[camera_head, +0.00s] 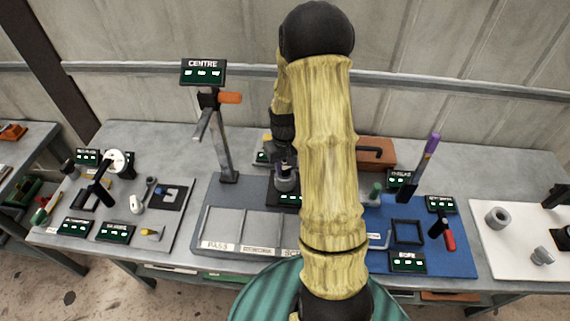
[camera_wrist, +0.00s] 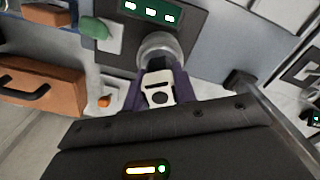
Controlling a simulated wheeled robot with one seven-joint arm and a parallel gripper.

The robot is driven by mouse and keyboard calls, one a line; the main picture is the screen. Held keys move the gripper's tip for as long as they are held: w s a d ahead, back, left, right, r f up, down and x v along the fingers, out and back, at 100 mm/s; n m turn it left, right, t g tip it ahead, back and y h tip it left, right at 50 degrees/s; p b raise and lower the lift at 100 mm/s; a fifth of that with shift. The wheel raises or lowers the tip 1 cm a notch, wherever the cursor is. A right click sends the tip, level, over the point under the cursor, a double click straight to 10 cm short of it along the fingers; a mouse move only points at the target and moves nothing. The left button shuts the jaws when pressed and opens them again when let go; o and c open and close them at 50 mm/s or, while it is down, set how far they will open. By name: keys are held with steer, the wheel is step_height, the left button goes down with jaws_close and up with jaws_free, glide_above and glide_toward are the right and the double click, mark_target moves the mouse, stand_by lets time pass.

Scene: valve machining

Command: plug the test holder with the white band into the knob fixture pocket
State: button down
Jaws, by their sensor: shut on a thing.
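My gripper (camera_wrist: 159,85) shows in the wrist view with its dark purple fingers closed around a pale piece with dark spots, which I take to be the test holder with the white band (camera_wrist: 160,90). Just beyond the fingertips is a round grey metal part (camera_wrist: 158,46) on a dark block, seemingly the knob fixture. The held piece overlaps its near edge; I cannot tell whether they touch or whether any of it is in the pocket. In the head view the round part (camera_head: 286,183) sits mid-bench, below my wrist; my arm hides much of that area.
A post with a CENTRE sign (camera_head: 203,72) stands left of my arm. An orange-brown box with a black handle (camera_head: 376,152) is behind it to the right. A purple-topped tool (camera_head: 431,145) stands upright on the right. The PASS tray (camera_head: 245,222) lies in front, empty where visible.

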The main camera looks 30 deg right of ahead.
steer(key=c, duration=1)
jaws_free()
steer(key=shift+c, duration=0.2)
step_height(320, 180, up, 17)
steer(key=b, duration=0.2)
steer(key=shift+r, duration=0.2)
steer(key=s+a+f+t, duration=0.1)
steer(key=s+a+f, duration=0.2)
steer(key=s+a, duration=0.3)
steer(key=s+a+f+t, duration=0.1)
steer(key=s+a+f, duration=0.2)
steer(key=s+a, duration=0.3)
steer(key=shift+s+a+f+n+t, duration=0.3)
steer(key=shift+a+n, duration=0.1)
steer(key=shift+a, duration=0.4)
